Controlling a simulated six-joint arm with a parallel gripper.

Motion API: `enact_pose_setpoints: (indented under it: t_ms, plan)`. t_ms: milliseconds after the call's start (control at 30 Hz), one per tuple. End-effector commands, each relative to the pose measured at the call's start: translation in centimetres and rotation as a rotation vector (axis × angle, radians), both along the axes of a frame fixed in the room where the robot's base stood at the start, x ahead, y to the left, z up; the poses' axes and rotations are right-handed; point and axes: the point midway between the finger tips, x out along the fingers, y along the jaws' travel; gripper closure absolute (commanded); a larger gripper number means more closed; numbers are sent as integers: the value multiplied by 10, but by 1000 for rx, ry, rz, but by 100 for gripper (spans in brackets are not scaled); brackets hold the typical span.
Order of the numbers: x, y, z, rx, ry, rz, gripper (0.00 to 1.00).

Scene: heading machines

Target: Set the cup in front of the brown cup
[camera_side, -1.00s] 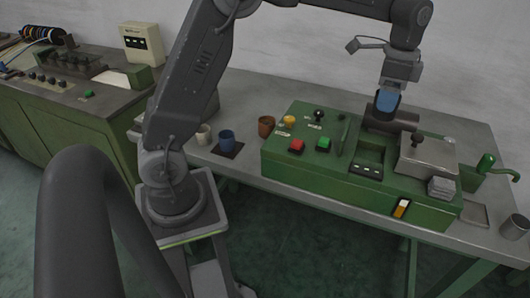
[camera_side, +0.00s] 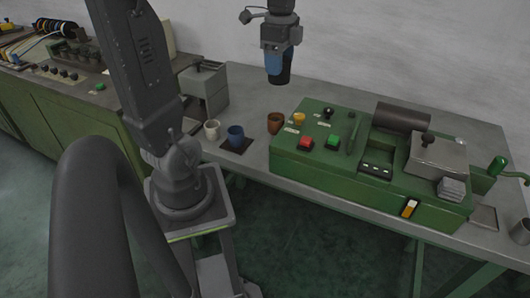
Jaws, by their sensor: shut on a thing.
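My gripper (camera_side: 279,66) hangs in the air above the back of the bench, above and beyond the brown cup in the picture. It is shut on a dark cup (camera_side: 285,74), beside a blue part at the jaws; the exact outline is hard to make out. The brown cup (camera_side: 275,123) stands upright on the bench, just left of the green machine. The held cup is well clear of it.
The green machine (camera_side: 330,170) fills the bench's right side. A small yellow piece (camera_side: 299,118) is close to the brown cup. Bench behind it is clear.

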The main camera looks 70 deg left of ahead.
Motion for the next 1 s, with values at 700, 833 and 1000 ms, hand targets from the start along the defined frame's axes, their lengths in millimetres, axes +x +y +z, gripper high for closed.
enact_pose_setpoints:
  t_ms: [700,833,1000]
  plan:
    - [-34,6,-132,-4,4,5,76]
    - [-34,6,-150,-3,3,5,76]
    - [-35,6,-179,-4,5,6,76]
